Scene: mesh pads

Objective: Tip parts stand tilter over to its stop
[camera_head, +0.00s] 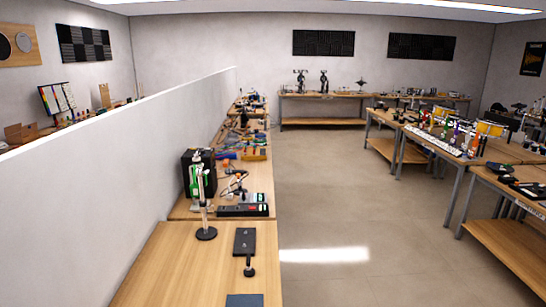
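I cannot tell for certain which thing is the parts stand tilter. On the near wooden bench (165,270) at the left, an upright post stand (205,232) with a round black base stands by the far end. To its right lies a flat black rectangular device (244,241). Just in front of that is a small black upright piece (249,268) with a rounded foot. A dark blue-grey flat item (244,300) is cut off by the bottom edge. Neither gripper shows in this view.
A white partition wall (110,170) runs along the left of the benches. A crowded bench (262,178) continues beyond. Other workbenches stand at the right (510,232) and at the back wall (322,122). The floor (350,210) between them is clear.

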